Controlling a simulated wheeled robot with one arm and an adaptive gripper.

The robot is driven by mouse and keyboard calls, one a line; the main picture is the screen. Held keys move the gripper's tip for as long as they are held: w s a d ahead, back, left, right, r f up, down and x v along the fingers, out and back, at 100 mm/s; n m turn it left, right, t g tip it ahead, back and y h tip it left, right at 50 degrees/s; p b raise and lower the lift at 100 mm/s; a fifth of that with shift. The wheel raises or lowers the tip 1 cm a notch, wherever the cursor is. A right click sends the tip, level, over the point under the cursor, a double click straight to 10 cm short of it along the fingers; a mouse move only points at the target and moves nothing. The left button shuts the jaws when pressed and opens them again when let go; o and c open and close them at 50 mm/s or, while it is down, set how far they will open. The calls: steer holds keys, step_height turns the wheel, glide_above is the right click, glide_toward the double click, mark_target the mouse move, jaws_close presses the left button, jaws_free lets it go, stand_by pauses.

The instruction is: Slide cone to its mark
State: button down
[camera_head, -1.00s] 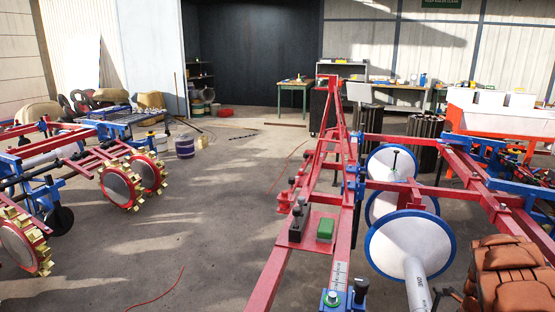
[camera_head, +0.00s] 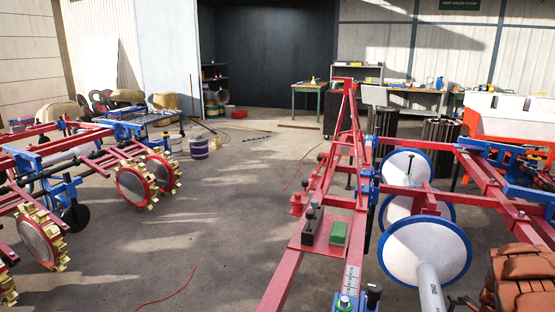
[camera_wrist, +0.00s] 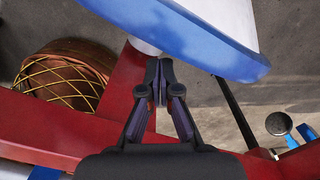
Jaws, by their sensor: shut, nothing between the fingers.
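I cannot surely pick out the cone. Blue-rimmed white discs (camera_head: 455,250), which may be cone-shaped, stand right of the red frame in the head view. A pale scale strip (camera_head: 350,281) with dark marks lies on the near red beam, with a green-topped knob (camera_head: 344,302) beside its lower end. In the wrist view my gripper (camera_wrist: 160,68) is shut and empty, its tips over a red beam (camera_wrist: 125,85), just below a blue-rimmed white part (camera_wrist: 225,50). I cannot tell if they touch. I cannot make out the gripper in the head view.
The red beams (camera_head: 277,283) form an open frame with a green block (camera_head: 339,233) on it. Brown ribbed parts (camera_head: 525,275) crowd the right edge. Another implement with spiked wheels (camera_head: 137,185) stands left. The concrete floor between is mostly clear.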

steer(key=shift+w+d+f+b, duration=0.1)
steer(key=shift+w+d+b, duration=0.1)
steer(key=shift+w+b, duration=0.3)
steer(key=shift+s+a, duration=0.1)
steer(key=shift+s, duration=0.05)
step_height(320, 180, up, 7)
steer(key=p, duration=0.2)
steer(key=shift+s, duration=0.3)
stand_by(0.8)
steer(key=shift+a, duration=0.1)
